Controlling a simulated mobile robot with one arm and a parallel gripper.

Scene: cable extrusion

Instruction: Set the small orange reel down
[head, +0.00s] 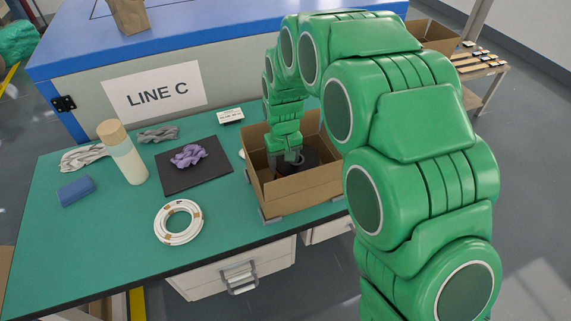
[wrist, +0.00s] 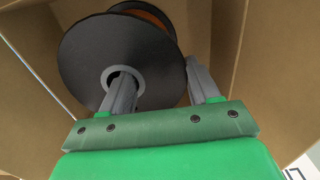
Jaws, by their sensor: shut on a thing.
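The small orange reel (wrist: 123,62) shows large in the wrist view as a black flange with a pale hub ring and a strip of orange winding behind its upper edge. My gripper (wrist: 158,84) is shut on it: one finger goes into the hub hole and the other is outside the flange at the right. In the head view my gripper (head: 288,157) is down inside an open cardboard box (head: 318,192) on the green bench, and the dark reel (head: 309,160) shows only in part. I cannot tell whether the reel touches the box floor.
A coil of white cable (head: 179,222), a dark mat (head: 205,176) with a purple bundle (head: 188,156), a bottle (head: 124,155), grey bundles and a blue block (head: 75,191) lie left of the box. The front left of the bench (head: 75,255) is clear.

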